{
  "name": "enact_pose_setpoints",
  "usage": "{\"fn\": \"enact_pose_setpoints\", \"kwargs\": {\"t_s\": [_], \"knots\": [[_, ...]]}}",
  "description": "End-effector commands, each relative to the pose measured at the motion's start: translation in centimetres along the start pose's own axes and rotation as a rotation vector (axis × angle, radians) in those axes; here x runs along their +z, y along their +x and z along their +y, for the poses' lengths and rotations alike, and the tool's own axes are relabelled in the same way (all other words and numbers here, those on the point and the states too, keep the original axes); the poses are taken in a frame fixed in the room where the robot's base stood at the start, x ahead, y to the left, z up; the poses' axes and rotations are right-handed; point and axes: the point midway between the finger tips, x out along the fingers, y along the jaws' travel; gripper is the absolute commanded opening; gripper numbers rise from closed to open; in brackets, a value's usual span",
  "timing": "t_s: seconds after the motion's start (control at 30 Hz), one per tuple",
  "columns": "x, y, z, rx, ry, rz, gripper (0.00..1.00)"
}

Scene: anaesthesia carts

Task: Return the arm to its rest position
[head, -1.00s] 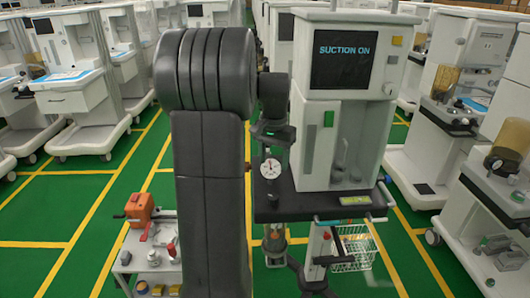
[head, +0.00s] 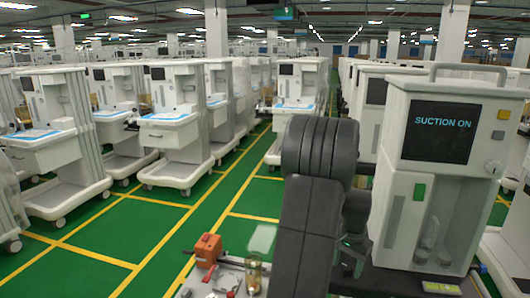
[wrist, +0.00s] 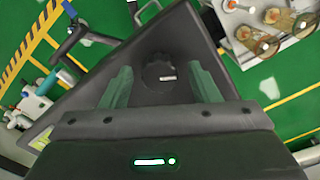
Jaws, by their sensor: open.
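My arm (head: 305,220) rises in the middle of the head view and bends at a large dark joint. In the wrist view my gripper (wrist: 161,80) shows two greenish fingers standing wide apart with nothing between them. A dark plate with a round dark knob (wrist: 164,72) lies beyond the fingers; I cannot tell if anything touches. In the head view the gripper end is mostly hidden behind my arm. The white suction unit (head: 405,205) stands to the right of my arm, its screen (head: 438,131) reading "SUCTION ON".
A low grey cart with an orange box (head: 208,249) and a glass jar (head: 253,273) stands left of my arm. It also shows with jars (wrist: 268,30) in the wrist view. Rows of white anaesthesia carts (head: 175,135) stand behind. Green floor (head: 150,220) is open at left.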

Motion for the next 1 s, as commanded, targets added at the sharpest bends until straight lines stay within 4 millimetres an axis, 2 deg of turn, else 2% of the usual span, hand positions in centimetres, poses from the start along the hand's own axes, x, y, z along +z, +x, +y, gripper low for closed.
{"fn": "enact_pose_setpoints", "kwargs": {"t_s": [0.37, 0.53, 0.67, 1.0], "knots": [[0.0, -0.1, 0.0, 0.000, -0.010, 0.000, 0.55], [-0.1, -1.2, 0.0, -0.001, 0.000, 0.003, 0.55], [-0.1, -3.3, 0.0, -0.002, 0.000, 0.005, 0.55], [-0.1, -10.1, 0.0, -0.002, 0.000, 0.004, 0.55]]}}
